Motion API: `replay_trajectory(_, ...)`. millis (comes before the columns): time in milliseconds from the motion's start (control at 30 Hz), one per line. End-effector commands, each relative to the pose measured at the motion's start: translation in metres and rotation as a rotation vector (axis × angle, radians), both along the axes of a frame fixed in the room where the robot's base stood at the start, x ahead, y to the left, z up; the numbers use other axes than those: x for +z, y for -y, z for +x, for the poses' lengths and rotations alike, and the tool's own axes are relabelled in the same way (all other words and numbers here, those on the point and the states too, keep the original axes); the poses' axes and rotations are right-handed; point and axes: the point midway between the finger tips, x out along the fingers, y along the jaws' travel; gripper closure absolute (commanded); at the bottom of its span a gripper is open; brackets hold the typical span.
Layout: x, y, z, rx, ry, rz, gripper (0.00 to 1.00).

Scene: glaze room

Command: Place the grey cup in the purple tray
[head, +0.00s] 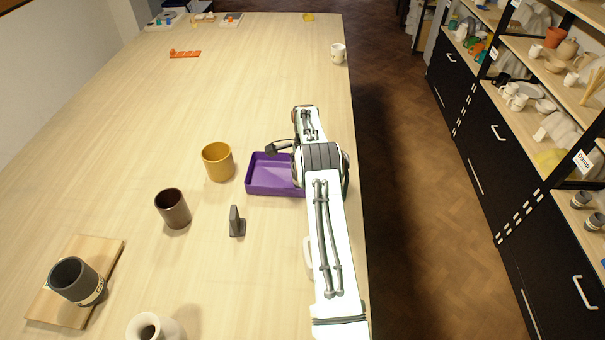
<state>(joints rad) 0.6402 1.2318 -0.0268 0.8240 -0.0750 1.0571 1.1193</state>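The grey cup (75,282) is dark grey with a pale label band. It stands on a wooden board (110,250) at the lower left in the head view, with its mouth open upward. The purple tray (268,189) lies on the table at the middle, near the right edge. Its right part is hidden by my arm, and the part that shows is empty. A dark part at my arm's far end, perhaps my gripper (277,148), shows just above the tray's back edge, well away from the grey cup. Its fingers cannot be made out.
A yellow cup (218,163), a brown cup (173,209) and a small grey upright piece (236,222) stand between board and tray. A pale vase (155,328) is at the front. A white mug (338,54) stands at the far right edge. The table's left middle is clear.

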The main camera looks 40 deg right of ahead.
Motion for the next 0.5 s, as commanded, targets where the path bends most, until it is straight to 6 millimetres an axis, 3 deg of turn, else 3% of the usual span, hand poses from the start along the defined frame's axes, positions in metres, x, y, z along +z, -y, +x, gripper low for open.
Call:
replay_trajectory(300, 0.068, 0.0, -0.001, 0.001, 0.005, -0.002, 0.14)
replay_trajectory(500, 0.104, 0.0, -0.002, -0.001, 0.003, -0.002, 0.14)
